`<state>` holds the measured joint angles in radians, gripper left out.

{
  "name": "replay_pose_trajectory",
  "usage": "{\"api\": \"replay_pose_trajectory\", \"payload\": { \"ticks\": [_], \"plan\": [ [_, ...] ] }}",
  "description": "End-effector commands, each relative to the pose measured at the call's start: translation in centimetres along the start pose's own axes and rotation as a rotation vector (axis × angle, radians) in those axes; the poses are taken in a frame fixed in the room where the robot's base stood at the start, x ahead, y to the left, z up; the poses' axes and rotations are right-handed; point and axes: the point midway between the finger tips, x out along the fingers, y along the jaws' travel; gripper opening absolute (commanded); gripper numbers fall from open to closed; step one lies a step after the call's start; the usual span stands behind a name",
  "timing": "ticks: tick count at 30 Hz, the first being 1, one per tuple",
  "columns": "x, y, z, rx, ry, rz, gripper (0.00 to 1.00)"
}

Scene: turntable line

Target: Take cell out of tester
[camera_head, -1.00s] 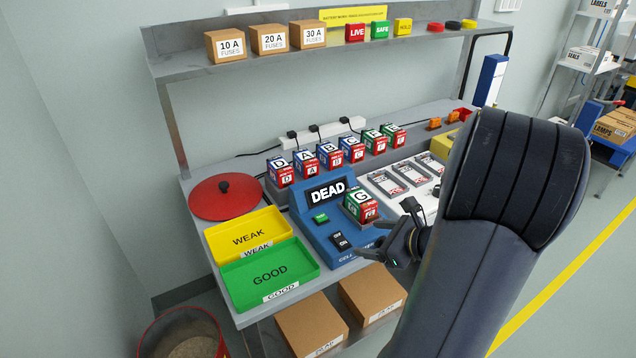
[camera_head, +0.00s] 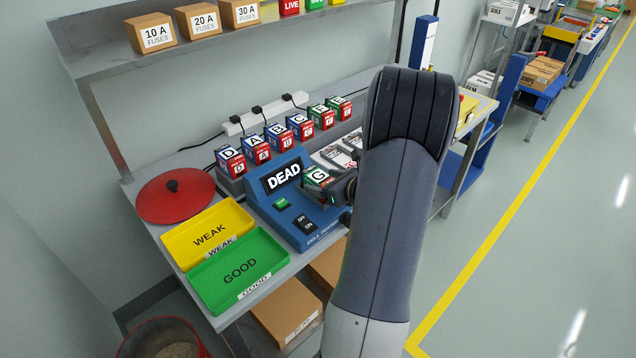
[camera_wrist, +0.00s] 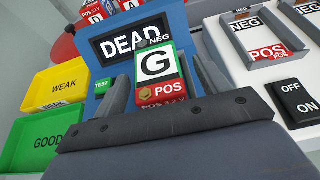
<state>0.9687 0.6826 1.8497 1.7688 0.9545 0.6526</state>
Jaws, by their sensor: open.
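The blue tester (camera_head: 296,212) stands on the bench and its display reads DEAD. The cell G (camera_head: 316,177), green, white and red, sits at the right side of the tester, partly hidden by my gripper in the head view. In the wrist view the cell (camera_wrist: 157,70) shows its G face, with NEG at the top and POS at the bottom. My gripper (camera_wrist: 160,85) is open, with one finger on each side of the cell. I cannot tell whether the fingers touch it.
A yellow WEAK tray (camera_head: 207,233) and a green GOOD tray (camera_head: 238,270) lie left of the tester. Several lettered cells (camera_head: 279,137) stand in a row behind it. A red round lid (camera_head: 175,196) lies at the left. A shelf (camera_head: 200,45) overhangs the back.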

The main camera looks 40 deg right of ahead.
Motion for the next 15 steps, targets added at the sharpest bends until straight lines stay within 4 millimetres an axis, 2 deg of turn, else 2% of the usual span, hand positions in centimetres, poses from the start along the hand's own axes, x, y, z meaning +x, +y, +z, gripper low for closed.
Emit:
{"api": "replay_pose_trajectory", "payload": {
  "ticks": [3, 6, 13, 15],
  "plan": [
    [1.8, 0.1, 0.1, 0.0, 0.001, 0.002, 0.71],
    [2.5, 0.1, 0.1, 0.001, 0.001, 0.002, 0.71],
    [2.7, 0.1, 0.1, 0.0, 0.0, 0.0, 0.71],
    [2.7, 0.1, 0.0, 0.0, 0.0, 0.0, 0.67]
  ]
}}
